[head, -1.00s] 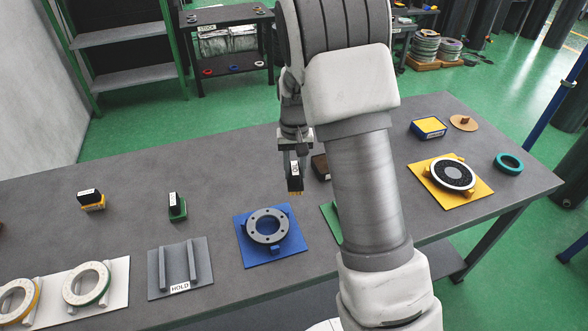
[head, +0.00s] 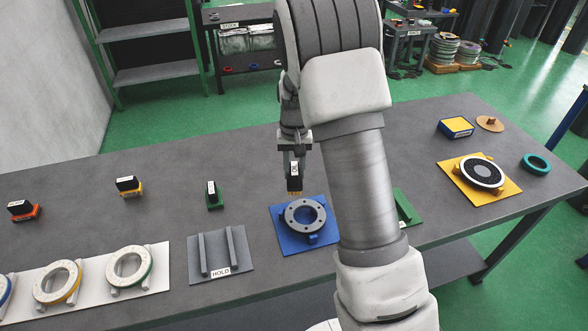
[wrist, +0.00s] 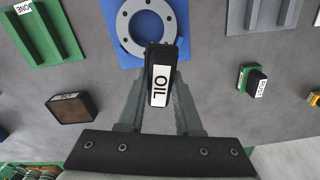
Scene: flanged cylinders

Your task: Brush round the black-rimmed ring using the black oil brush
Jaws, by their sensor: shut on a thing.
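My gripper (head: 294,168) is shut on the black oil brush (wrist: 160,78), a black block with a white OIL label. Its yellow bristles point down in the head view, above the table just behind the blue mat (head: 285,240). A grey flanged ring (head: 305,215) with bolt holes sits on that mat; in the wrist view the brush top overlaps its near edge. I cannot tell whether they touch. The ring that looks black-rimmed (head: 482,174), pale with a dark centre, lies on the yellow mat (head: 507,188) at the right, well away from my gripper.
A grey HOLD rack (head: 238,262) and a white board with rings (head: 158,280) lie to the left. Several other brushes stand behind them, including one on a green base (head: 215,200). A dark brown block (wrist: 72,107) shows in the wrist view. My arm hides part of the green rack (head: 406,212).

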